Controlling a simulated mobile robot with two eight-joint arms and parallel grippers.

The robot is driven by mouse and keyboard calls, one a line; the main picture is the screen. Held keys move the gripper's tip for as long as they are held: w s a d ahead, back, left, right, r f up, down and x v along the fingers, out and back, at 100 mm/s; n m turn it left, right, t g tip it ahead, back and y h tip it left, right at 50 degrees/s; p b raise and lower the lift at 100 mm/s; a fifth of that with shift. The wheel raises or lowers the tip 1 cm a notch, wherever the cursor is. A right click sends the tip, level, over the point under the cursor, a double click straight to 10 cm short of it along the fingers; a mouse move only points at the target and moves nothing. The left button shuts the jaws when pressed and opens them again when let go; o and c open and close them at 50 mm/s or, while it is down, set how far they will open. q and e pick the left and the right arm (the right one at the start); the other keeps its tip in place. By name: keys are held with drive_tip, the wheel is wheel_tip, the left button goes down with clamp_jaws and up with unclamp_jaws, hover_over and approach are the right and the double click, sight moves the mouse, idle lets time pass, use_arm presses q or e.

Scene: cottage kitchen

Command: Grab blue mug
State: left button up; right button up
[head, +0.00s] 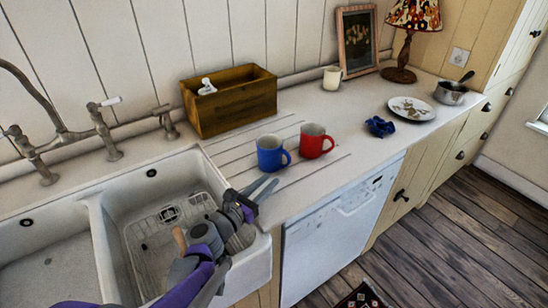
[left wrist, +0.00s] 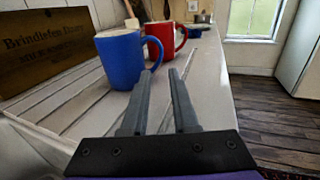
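The blue mug (head: 269,154) stands upright on the grooved white counter, its handle on the right side. It is large in the left wrist view (left wrist: 122,62), with the handle (left wrist: 155,52) just beyond the fingertips. My left gripper (head: 263,188) is over the counter's front edge beside the sink, a little in front of the blue mug. Its two fingers (left wrist: 160,80) are apart with nothing between them, and no contact with the mug is visible. My right gripper does not show.
A red mug (head: 315,141) stands close to the right of the blue one. A wooden box (head: 232,103) is behind. The white sink (head: 255,262) is below my left arm. A blue crumpled item (head: 380,127) and a plate (head: 411,108) lie farther right, with clear counter between.

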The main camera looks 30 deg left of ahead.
sight(289, 160)
use_arm(q)
drive_tip(key=w, duration=0.5)
drive_tip(key=shift+w+d, duration=0.2)
drive_tip(key=shift+w, duration=0.05)
drive_tip(key=w, duration=0.5)
drive_tip(key=shift+w+d+r, duration=0.1)
drive_tip(key=shift+d+r, duration=0.1)
drive_tip(key=shift+r, duration=0.15)
clamp_jaws()
idle(0.8)
